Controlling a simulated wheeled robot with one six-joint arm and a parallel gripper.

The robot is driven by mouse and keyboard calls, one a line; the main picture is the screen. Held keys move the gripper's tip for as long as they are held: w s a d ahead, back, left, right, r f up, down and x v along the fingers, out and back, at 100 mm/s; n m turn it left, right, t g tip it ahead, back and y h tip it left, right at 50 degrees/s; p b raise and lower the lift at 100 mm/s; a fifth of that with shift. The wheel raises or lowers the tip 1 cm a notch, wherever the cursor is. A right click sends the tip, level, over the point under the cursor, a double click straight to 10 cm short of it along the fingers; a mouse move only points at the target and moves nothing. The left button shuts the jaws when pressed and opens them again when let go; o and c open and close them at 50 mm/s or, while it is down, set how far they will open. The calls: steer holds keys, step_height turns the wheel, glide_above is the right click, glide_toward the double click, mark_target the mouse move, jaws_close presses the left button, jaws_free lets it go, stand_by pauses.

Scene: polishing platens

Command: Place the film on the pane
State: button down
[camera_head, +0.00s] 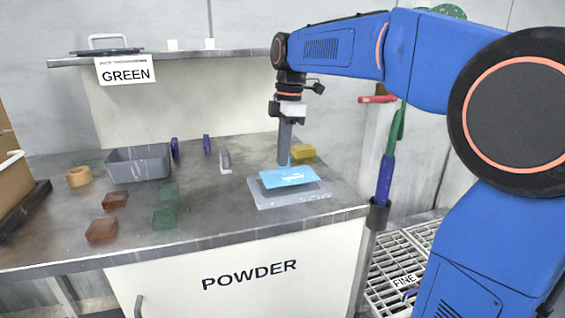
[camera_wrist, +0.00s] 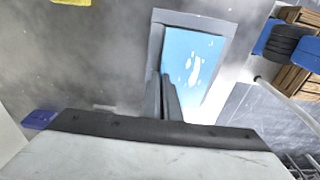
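The film (camera_head: 289,177) is a light blue sheet with white marks. It appears over the grey rectangular pane (camera_head: 263,200) near the bench's right front corner. The pane shows as a border past the film's edges. My gripper (camera_head: 286,163) points down at the film's back edge, its fingers close together on a small blue upright part of the film. In the wrist view the fingers (camera_wrist: 166,98) reach the near left edge of the film (camera_wrist: 192,65), which lies within the outline of the pane (camera_wrist: 200,20). I cannot tell whether film and pane touch.
A yellow block (camera_head: 302,151) stands just behind the pane. A grey bin (camera_head: 140,164), a tan ring (camera_head: 78,177), reddish blocks (camera_head: 102,230) and green blocks (camera_head: 165,217) are to the left. A shelf (camera_head: 170,58) spans the back.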

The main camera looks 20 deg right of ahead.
steer(key=shift+f, duration=1.15)
steer(key=shift+f, duration=0.1)
steer(key=c, duration=2)
jaws_free()
steer(key=r, duration=0.8)
steer(key=d+r, duration=0.1)
steer(key=r, duration=0.3)
steer(key=shift+d+r, duration=0.1)
